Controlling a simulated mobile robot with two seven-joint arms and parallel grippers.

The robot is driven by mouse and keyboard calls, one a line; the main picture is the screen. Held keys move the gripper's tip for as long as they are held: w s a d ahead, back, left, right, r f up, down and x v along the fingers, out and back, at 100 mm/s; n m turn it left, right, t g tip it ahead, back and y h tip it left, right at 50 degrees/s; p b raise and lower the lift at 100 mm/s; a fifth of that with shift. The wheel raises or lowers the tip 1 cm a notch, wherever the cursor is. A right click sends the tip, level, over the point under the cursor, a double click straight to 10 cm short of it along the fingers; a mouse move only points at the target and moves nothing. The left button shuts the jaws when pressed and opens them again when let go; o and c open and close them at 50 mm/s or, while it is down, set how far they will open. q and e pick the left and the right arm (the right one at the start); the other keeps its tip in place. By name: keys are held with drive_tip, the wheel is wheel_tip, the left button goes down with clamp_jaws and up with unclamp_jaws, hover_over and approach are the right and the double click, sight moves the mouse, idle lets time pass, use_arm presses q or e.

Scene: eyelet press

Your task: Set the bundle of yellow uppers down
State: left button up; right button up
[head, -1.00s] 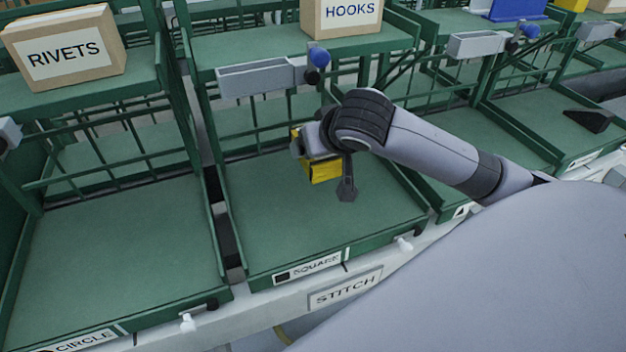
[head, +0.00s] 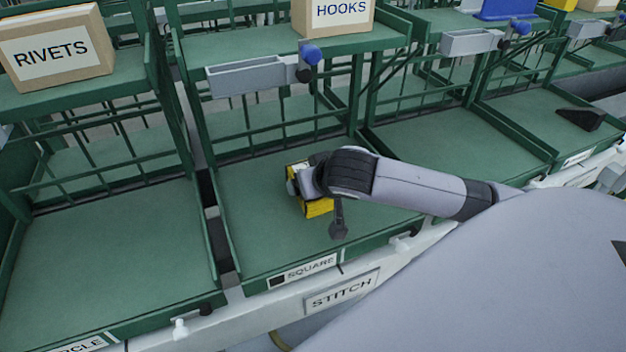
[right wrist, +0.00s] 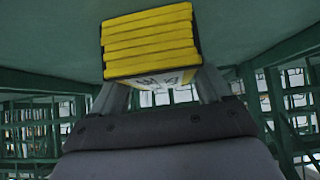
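The bundle of yellow uppers (head: 319,208) is a stack of yellow layers with a printed white label. My right gripper (head: 302,185) holds it over the green bay marked SQUARE (head: 265,235), towards the back half of the bay. In the right wrist view the bundle (right wrist: 150,42) sits between the two fingers, which are shut on its sides. The bundle is low, close to the bay floor; I cannot tell whether it touches. My gripper hides part of it in the head view. My left gripper is not in view.
The bay marked CIRCLE (head: 110,250) is empty at left, and another empty bay (head: 455,145) lies to the right. A grey trough (head: 245,78) with a blue knob (head: 311,54) hangs above the SQUARE bay. RIVETS (head: 55,50) and HOOKS (head: 335,15) boxes stand on upper shelves.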

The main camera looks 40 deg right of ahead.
drive_tip(key=o, duration=0.4)
drive_tip(key=shift+c, duration=0.2)
drive_tip(key=shift+r, duration=0.1)
drive_tip(key=p+v, duration=0.1)
drive_tip(key=v, duration=1.1)
drive_tip(key=shift+p, duration=0.35)
